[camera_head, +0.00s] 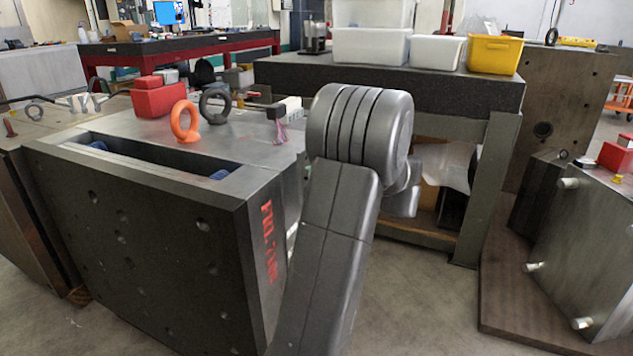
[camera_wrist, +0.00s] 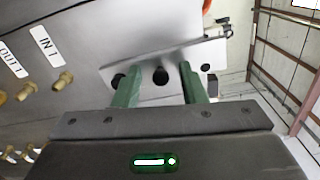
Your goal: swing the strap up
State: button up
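In the wrist view a flat metal strap (camera_wrist: 215,56) with several dark holes lies tilted across the grey face of a mould base (camera_wrist: 90,35). My gripper (camera_wrist: 158,72) has two green fingers standing apart. Their tips overlap the strap's lower edge in the picture, one on each side of its middle hole. I cannot tell whether they touch it. In the head view the dark mould base (camera_head: 140,250) with red lettering stands left of my arm. My arm hides the gripper and the strap there.
Brass fittings (camera_wrist: 64,81) and white labels (camera_wrist: 45,42) sit on the same face, left of my gripper. An orange ring (camera_head: 184,122) and red block (camera_head: 158,97) top the mould base. A bench (camera_head: 440,90) with bins stands behind; another mould (camera_head: 590,240) stands right.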

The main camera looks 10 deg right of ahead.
jog(key=p+v, duration=0.4)
jog(key=v, duration=0.9)
jog(key=shift+s+d, duration=0.25)
jog(key=shift+d, duration=0.05)
jog(key=b+x, duration=0.4)
jog(key=x, duration=0.9)
jog(key=shift+w+a, duration=0.25)
